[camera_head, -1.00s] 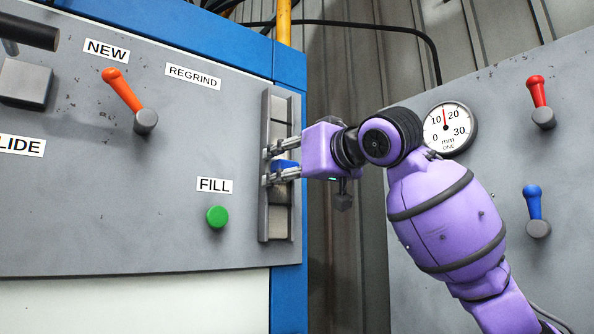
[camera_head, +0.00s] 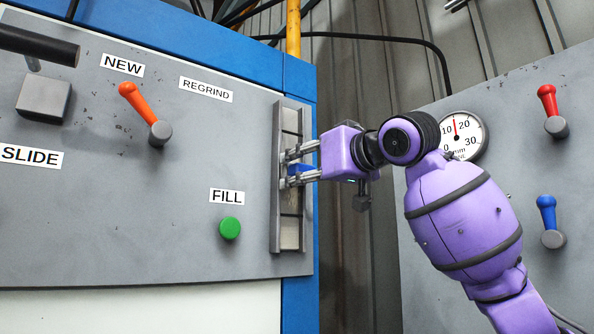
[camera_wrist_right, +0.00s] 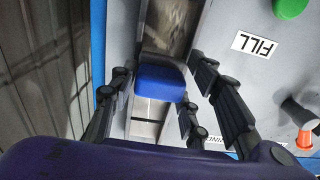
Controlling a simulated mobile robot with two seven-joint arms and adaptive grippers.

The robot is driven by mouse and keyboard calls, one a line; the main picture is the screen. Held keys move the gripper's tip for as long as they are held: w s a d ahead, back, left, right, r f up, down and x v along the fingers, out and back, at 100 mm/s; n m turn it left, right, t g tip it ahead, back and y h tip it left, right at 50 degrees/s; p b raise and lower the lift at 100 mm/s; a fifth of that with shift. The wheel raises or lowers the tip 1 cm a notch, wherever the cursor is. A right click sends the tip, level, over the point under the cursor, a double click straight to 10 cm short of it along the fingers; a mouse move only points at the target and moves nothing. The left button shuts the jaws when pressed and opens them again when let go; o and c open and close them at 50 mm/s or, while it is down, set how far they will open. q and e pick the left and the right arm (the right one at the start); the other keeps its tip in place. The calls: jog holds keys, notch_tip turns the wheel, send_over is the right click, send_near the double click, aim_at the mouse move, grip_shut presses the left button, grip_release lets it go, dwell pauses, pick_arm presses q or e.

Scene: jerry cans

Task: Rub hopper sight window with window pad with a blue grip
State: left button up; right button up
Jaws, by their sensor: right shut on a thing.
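The hopper sight window (camera_head: 290,233) is a tall narrow framed strip with dark cross lines at the right edge of the grey panel. It also shows in the right wrist view (camera_wrist_right: 168,30). My right gripper (camera_head: 288,168) is shut on the blue grip (camera_head: 303,172) of the window pad, around the window's mid-height. In the right wrist view the blue grip (camera_wrist_right: 160,83) sits between the fingers, over the window strip. The pad's face is hidden behind the grip, so contact with the glass cannot be told. My left gripper is out of view.
The panel carries an orange lever (camera_head: 140,108), a green FILL button (camera_head: 230,229) and a grey block (camera_head: 43,97) above the SLIDE label. A second panel at right has a gauge (camera_head: 463,137), a red lever (camera_head: 548,100) and a blue lever (camera_head: 546,212).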

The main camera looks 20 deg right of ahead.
jog(key=shift+w+d+r+h, duration=0.1)
jog(key=shift+d+r+h, duration=0.2)
jog(key=shift+d+r, duration=0.4)
jog(key=shift+c, duration=0.5)
jog(key=shift+a+r, duration=0.1)
jog(key=shift+r, duration=0.35)
jog(key=shift+c, duration=0.5)
jog(key=shift+s+a+f, duration=0.15)
jog(key=shift+s+a, duration=0.1)
jog(key=shift+a, duration=0.5)
jog(key=shift+s+a, duration=0.45)
jog(key=shift+a, duration=0.15)
jog(key=shift+a+f, duration=0.1)
jog(key=shift+a, duration=0.1)
jog(key=shift+s+d, duration=0.25)
jog(key=shift+v, duration=2.6)
jog(key=shift+f, duration=0.1)
